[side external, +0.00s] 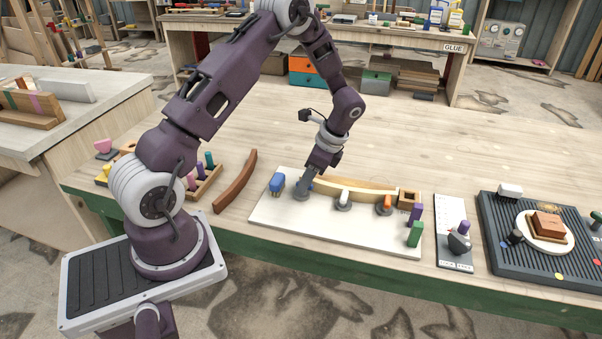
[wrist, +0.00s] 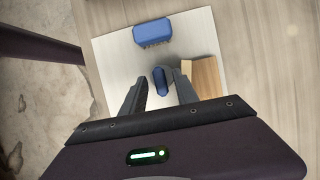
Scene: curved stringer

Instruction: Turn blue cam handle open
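The blue cam handle (wrist: 160,80) shows in the wrist view as a small dark blue upright lever on the white board (wrist: 115,75). My gripper (wrist: 160,88) is open, with one finger on each side of the handle and visible gaps between. In the side view my gripper (side external: 303,188) is low over the left part of the board (side external: 290,225) and hides the blue handle. The curved wooden stringer (side external: 355,190) lies on the board; its end (wrist: 206,78) is just right of the handle in the wrist view.
A blue block (side external: 277,182) stands left of my gripper. A white-topped cam (side external: 344,200) and an orange cam (side external: 385,204) sit along the stringer. Purple (side external: 416,213) and green (side external: 415,234) blocks stand at the board's right end. A brown curved strip (side external: 235,181) lies left of the board.

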